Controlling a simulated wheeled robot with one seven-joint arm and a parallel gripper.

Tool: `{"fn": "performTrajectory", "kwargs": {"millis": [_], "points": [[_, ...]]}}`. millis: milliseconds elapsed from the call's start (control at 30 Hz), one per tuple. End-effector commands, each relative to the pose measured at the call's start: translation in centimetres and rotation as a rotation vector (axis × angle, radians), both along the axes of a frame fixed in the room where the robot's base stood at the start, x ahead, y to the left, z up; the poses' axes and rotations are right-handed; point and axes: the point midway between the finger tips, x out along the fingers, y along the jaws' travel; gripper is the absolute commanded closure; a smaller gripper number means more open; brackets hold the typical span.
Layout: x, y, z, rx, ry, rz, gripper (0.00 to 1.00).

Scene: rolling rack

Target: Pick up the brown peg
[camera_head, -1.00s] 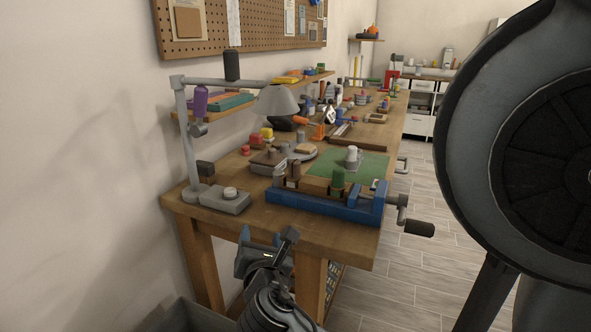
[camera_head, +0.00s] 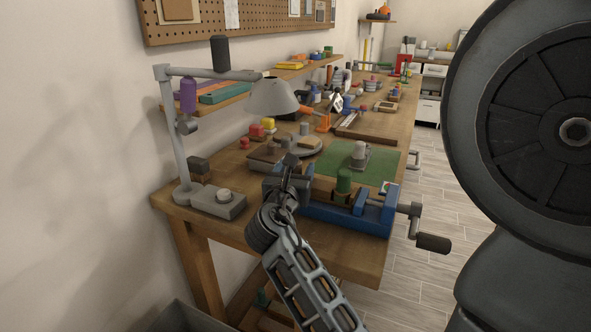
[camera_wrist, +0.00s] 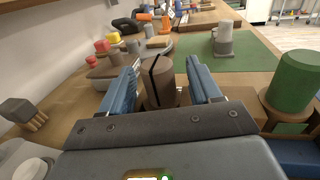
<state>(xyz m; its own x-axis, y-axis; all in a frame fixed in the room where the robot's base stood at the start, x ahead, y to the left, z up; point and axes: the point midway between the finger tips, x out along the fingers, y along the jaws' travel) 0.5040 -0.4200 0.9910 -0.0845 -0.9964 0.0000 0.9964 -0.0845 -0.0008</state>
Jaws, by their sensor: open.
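The brown peg (camera_wrist: 158,84) stands upright in the wrist view, with a dark groove across its top and side. My gripper (camera_wrist: 163,75) is open, its two blue fingers to the left and right of the peg. I cannot tell whether either finger touches it. In the head view my gripper (camera_head: 284,178) is over the left end of the blue vise (camera_head: 345,215) and hides the brown peg there.
A green peg (camera_wrist: 294,82) stands right of the gripper, and also shows in the head view (camera_head: 344,180). A grey peg (camera_head: 359,152) stands on the green mat (camera_head: 380,165) behind. The lamp (camera_head: 180,140) is at the left, and the vise handle (camera_head: 432,242) juts past the bench edge.

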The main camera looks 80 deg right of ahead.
Motion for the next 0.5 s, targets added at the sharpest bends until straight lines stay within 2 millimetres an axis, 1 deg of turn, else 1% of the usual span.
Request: {"fn": "performTrajectory", "kwargs": {"millis": [33,100,200,433,467,500], "points": [[-0.1,-0.8,0.1,-0.001,0.000,-0.003,0.37],[-0.1,-1.6,0.1,-0.001,-0.001,-0.002,0.37],[-0.2,-2.3,0.0,0.000,-0.001,0.000,0.37],[-0.2,-2.4,0.0,0.000,0.000,0.001,0.37],[-0.2,-2.4,0.0,0.000,0.000,0.001,0.38],[-0.2,-2.4,0.0,0.000,0.000,0.001,0.42]]}}
